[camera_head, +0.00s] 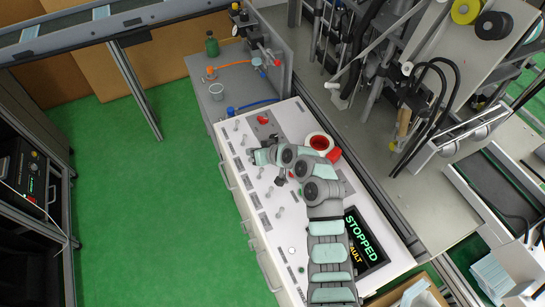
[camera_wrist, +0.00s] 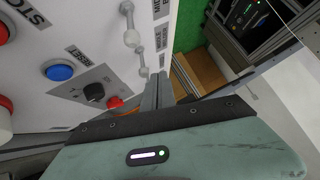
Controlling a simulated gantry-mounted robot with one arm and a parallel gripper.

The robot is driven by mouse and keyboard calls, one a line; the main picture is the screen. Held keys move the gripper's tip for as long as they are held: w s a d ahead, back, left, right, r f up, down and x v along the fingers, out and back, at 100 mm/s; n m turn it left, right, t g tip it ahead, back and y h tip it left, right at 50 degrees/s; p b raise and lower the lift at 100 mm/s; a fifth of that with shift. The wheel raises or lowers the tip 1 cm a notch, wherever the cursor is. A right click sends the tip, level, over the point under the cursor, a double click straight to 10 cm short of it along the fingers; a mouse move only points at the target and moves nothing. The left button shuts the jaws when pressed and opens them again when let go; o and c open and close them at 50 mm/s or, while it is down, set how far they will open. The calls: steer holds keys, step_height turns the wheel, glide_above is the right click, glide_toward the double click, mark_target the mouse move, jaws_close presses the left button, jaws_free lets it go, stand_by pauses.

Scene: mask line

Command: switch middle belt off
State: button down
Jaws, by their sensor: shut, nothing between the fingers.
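The white control panel (camera_head: 262,205) carries a row of small lever switches with dark labels beside them. One label in the wrist view (camera_wrist: 160,8) seems to begin with "MID", cut off by the top edge. A lever with a round white knob (camera_wrist: 132,38) stands near that label, and another knob (camera_wrist: 144,71) is lower down. My gripper's shut, empty fingers (camera_wrist: 163,88) point at the panel's edge near the lower knob; I cannot tell whether they touch it.
A display (camera_head: 366,240) reads "STOPPED" and "FAULT". A blue button (camera_wrist: 59,72), a black knob (camera_wrist: 94,92) and red buttons are close by in the wrist view. Green floor (camera_head: 150,215) is open to the left.

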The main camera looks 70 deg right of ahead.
mark_target(261, 172)
steer(key=s+r+g+y+p, duration=0.1)
steer(key=s+r+p, duration=0.1)
steer(key=s, duration=0.6)
steer(key=s+r+g+y+p, duration=0.1)
steer(key=s+r+p, duration=0.1)
steer(key=s, duration=0.7)
steer(key=shift+s+d+r+m+y, duration=0.2)
steer(key=shift+r+m+y, duration=0.2)
steer(key=x, duration=1)
steer(key=shift+p, duration=0.3)
steer(key=shift+w+a+r+p, duration=0.1)
steer(key=shift+w+a+p, duration=0.1)
steer(key=shift+w+a, duration=0.3)
steer(key=shift+w+a+r+p, duration=0.1)
steer(key=shift+w+a+p, duration=0.2)
steer(key=shift+w, duration=0.35)
steer(key=shift+w+a, duration=0.35)
steer(key=shift+w, duration=0.1)
